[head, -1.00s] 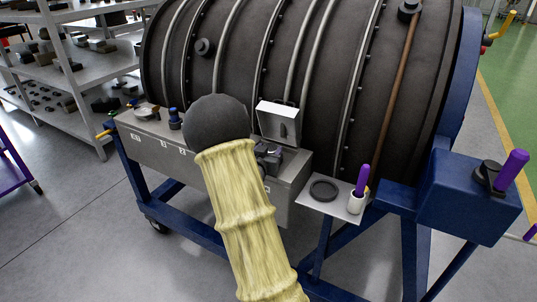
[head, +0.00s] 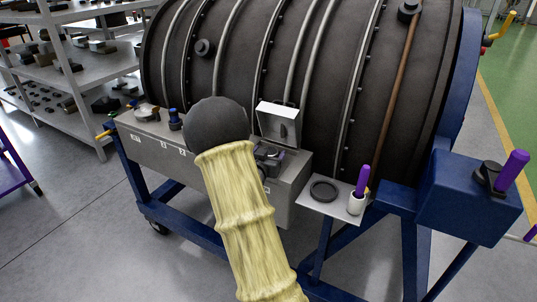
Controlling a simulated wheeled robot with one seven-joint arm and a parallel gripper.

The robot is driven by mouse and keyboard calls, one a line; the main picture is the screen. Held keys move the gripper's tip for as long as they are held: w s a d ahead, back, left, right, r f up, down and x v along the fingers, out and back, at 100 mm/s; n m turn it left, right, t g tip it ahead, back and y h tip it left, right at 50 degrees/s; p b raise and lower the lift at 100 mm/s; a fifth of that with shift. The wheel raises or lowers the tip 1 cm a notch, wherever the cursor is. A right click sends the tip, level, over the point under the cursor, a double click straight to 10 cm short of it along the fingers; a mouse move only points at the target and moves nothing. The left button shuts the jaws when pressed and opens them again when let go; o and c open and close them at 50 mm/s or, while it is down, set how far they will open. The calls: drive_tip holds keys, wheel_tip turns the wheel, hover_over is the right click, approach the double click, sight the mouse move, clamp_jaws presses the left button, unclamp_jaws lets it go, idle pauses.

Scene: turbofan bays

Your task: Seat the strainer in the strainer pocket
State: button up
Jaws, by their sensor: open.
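My arm, in a yellow sleeve with a dark rounded wrist, reaches over the grey box on the engine stand in the head view. My gripper (head: 268,158) is mostly hidden behind the wrist; only dark parts show at its right side, just below the raised grey lid (head: 280,122). It is open. I cannot make out the strainer or the strainer pocket for certain; the part of the box top behind my wrist is hidden. I cannot tell whether the gripper touches anything there.
The grey box (head: 150,145) carries small fittings at its left end. A small shelf (head: 330,207) at right holds a dark ring (head: 323,191) and a purple-handled tool (head: 362,180) in a white cup. The dark engine casing (head: 330,90) rises behind. Open floor lies in front.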

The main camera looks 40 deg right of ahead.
drive_tip(key=v, duration=1.2)
drive_tip(key=shift+f, duration=0.1)
drive_tip(key=a+f+n+y, duration=0.25)
drive_tip(key=a+y, duration=0.25)
drive_tip(key=a, duration=0.3)
drive_tip(key=a+f+n+y, duration=0.25)
drive_tip(key=a+y, duration=0.25)
drive_tip(key=a, duration=0.3)
drive_tip(key=s+a+n+g+y, duration=0.3)
drive_tip(key=s+a+n+g, duration=0.3)
drive_tip(key=s, duration=0.7)
drive_tip(key=shift+s+a, duration=0.25)
drive_tip(key=shift+a, duration=0.6)
drive_tip(key=shift+r, duration=0.15)
